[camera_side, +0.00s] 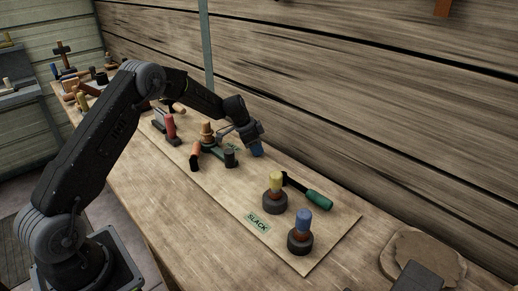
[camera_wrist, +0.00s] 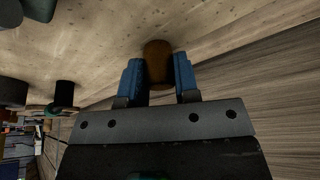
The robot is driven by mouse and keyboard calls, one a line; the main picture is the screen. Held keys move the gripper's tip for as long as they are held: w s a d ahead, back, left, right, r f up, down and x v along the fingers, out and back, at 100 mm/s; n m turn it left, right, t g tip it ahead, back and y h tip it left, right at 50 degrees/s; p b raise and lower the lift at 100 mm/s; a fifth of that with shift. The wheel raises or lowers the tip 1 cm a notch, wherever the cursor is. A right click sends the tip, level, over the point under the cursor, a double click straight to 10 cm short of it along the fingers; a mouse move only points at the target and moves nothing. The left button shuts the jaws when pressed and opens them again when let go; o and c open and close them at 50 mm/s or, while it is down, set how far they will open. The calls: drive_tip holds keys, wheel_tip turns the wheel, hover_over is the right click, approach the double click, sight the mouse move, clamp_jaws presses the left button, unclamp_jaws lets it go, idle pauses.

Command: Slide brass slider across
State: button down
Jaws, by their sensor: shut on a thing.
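My gripper (camera_side: 256,149) is low over the back edge of the pale board (camera_side: 318,258), its blue fingertips pointing down. In the wrist view my gripper (camera_wrist: 158,78) is shut on a rounded brown piece (camera_wrist: 158,60), with one blue finger on each side. The piece looks brown in shadow and may be the brass slider; I cannot tell for sure. In the side view my fingers hide it. Whether it touches the board or sits on a track cannot be told.
A tan knob (camera_side: 207,129), a dark cylinder (camera_side: 230,158) and an orange-handled tool (camera_side: 195,152) stand left of my gripper. A yellow-topped post (camera_side: 276,183), a blue-topped post (camera_side: 303,222), a green-handled hammer (camera_side: 316,198) and a SLACK label (camera_side: 257,222) are nearer. The plank wall (camera_side: 370,110) is behind.

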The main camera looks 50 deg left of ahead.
drive_tip(key=c, duration=0.8)
unclamp_jaws()
drive_tip(key=shift+c, duration=0.2)
drive_tip(key=shift+r, duration=0.1)
drive_tip(key=v, duration=1.3)
drive_tip(key=shift+s+r, duration=0.2)
drive_tip(key=shift+r, duration=0.1)
